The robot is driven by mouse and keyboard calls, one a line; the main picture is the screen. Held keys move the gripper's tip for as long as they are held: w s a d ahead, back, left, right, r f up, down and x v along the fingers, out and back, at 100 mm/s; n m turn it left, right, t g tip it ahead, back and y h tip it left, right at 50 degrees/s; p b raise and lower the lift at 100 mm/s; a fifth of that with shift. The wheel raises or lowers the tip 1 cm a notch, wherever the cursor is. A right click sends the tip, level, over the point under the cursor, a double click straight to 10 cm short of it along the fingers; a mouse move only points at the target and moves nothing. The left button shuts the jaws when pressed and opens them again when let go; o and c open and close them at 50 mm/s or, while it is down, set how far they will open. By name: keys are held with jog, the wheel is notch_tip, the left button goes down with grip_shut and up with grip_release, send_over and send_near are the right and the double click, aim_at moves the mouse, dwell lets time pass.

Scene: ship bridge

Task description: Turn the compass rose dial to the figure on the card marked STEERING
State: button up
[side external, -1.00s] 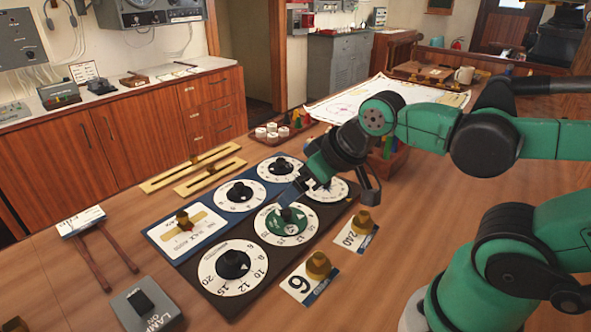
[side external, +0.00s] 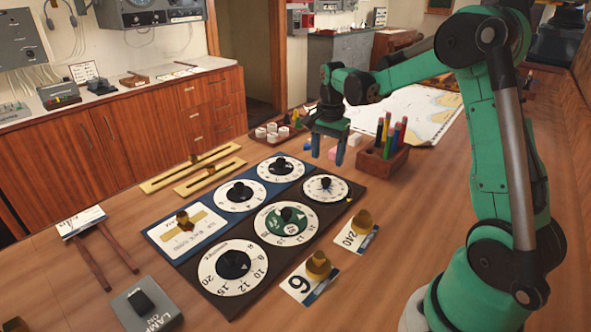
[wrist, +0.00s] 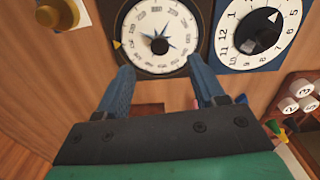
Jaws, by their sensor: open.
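The compass rose dial (side external: 337,193) is the white dial at the right corner of the dark panel. The wrist view shows its blue star, black knob and ring of figures (wrist: 181,24). A yellow pointer (wrist: 117,44) sits beside its rim. A card reading 240 (side external: 352,244) and a card reading 9 or 6 (side external: 294,286) lie by the panel, each under a brass weight. Their small labels are too small to read, so I cannot tell which says STEERING. My gripper (side external: 328,156) is open and empty above the table, just beyond the dial and apart from it.
Other dials stand close by: a green-centred dial (side external: 304,237), a black-knobbed dial (side external: 250,203) and a larger front dial (side external: 210,272). A wooden pen box (side external: 382,164) stands right of my gripper. A tray of white pieces (side external: 272,144) lies beyond.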

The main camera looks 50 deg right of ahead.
aim_at(327, 179)
jog(key=shift+d+f, duration=0.2)
jog(key=shift+f, duration=2.8)
grip_shut()
